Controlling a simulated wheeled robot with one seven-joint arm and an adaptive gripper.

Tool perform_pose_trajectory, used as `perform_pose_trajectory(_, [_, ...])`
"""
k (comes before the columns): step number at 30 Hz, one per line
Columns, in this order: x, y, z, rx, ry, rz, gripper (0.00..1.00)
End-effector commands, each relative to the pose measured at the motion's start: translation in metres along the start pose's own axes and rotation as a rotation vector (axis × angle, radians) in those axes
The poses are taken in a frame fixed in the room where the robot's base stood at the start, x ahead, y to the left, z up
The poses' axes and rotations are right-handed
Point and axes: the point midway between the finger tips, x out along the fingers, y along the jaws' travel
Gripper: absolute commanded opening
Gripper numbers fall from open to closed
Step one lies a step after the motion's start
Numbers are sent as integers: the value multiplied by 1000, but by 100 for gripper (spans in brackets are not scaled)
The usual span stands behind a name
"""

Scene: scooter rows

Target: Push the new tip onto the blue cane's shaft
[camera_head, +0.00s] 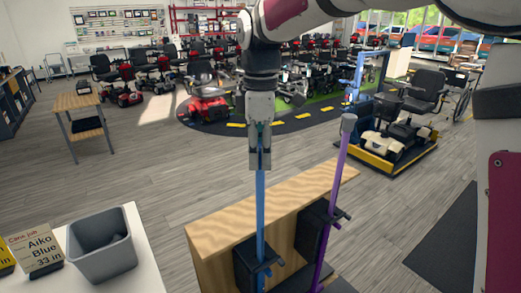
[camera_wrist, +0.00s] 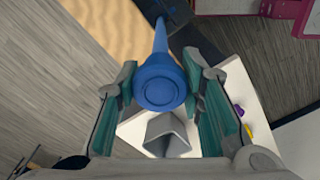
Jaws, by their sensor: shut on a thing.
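The blue cane's shaft (camera_head: 261,205) stands upright in a black clamp (camera_head: 250,265) on the wooden bench. My gripper (camera_head: 260,160) points down over the shaft's top end. In the wrist view, a round blue tip (camera_wrist: 160,82), wider than the shaft, sits between my two fingers, and my gripper is shut on it. The blue shaft (camera_wrist: 160,38) runs away directly behind the tip, in line with it. The joint between tip and shaft is hidden, so I cannot tell how far the tip is on.
A purple cane (camera_head: 336,185) with a grey tip stands in a second clamp (camera_head: 318,225) to the right. The wooden bench (camera_head: 215,238) is below. A grey bin (camera_head: 101,245) and a card reading "Aiko Blue 33 in" (camera_head: 40,250) are on a white table at left.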

Motion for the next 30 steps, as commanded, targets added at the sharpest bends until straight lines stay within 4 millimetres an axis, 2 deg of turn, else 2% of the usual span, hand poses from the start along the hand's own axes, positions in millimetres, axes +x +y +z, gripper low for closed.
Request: perform_pose_trajectory(30, [10, 0, 0, 0, 0, 0, 9])
